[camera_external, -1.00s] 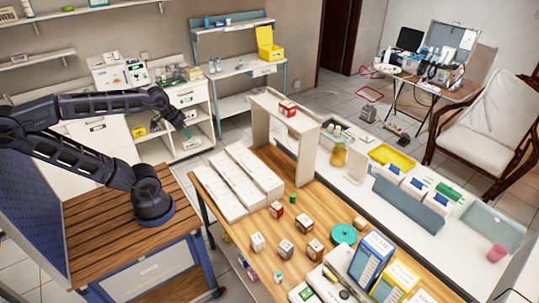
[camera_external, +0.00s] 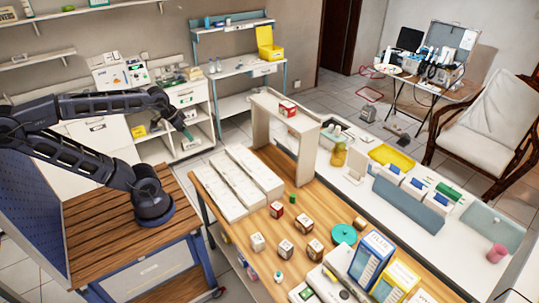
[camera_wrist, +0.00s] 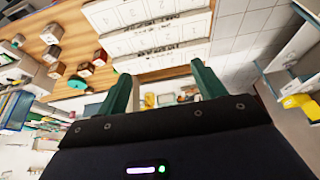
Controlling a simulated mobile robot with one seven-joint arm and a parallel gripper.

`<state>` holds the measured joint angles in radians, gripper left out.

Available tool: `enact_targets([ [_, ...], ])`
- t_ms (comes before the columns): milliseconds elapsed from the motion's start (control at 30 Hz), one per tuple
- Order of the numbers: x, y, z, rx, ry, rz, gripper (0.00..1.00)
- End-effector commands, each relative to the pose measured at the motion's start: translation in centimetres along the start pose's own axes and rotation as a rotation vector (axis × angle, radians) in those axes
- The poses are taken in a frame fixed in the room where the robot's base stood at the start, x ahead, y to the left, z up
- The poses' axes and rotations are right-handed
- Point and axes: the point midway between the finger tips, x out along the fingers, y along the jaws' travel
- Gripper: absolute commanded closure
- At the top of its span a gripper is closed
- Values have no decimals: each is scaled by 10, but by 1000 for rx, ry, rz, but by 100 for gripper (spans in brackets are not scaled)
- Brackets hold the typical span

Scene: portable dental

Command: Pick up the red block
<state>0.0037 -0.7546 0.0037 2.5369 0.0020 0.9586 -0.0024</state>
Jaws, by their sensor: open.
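A small red block with pale faces (camera_external: 276,209) sits on the wooden worktop, near the white cases and a small green cylinder (camera_external: 293,198). It seems to show in the wrist view (camera_wrist: 99,58) at upper left. Another red-and-white block (camera_external: 288,108) sits on top of the white shelf frame; I cannot tell which one the task means. My gripper (camera_external: 187,135) is in the air left of the worktop, well away from both blocks. In the wrist view its two green fingers (camera_wrist: 163,88) are wide apart with nothing between them.
White cases (camera_external: 238,183) line the worktop's left side. Several brown and white blocks (camera_external: 286,249), a teal disc (camera_external: 343,234) and blue and yellow boxes (camera_external: 371,258) stand on the worktop. The white shelf frame (camera_external: 265,128) rises behind. Cabinets stand behind my gripper.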

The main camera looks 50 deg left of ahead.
Motion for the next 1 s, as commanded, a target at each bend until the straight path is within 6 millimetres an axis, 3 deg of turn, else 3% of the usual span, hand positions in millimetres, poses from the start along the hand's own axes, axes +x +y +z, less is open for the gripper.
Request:
enact_targets([
  [200,2,1,-3,12,-5,-7,31],
  [367,17,9,-22,85,-27,-38,31],
  [667,67,36,-68,311,-91,-87,31],
  [1000,138,75,-107,576,-153,-66,31],
])
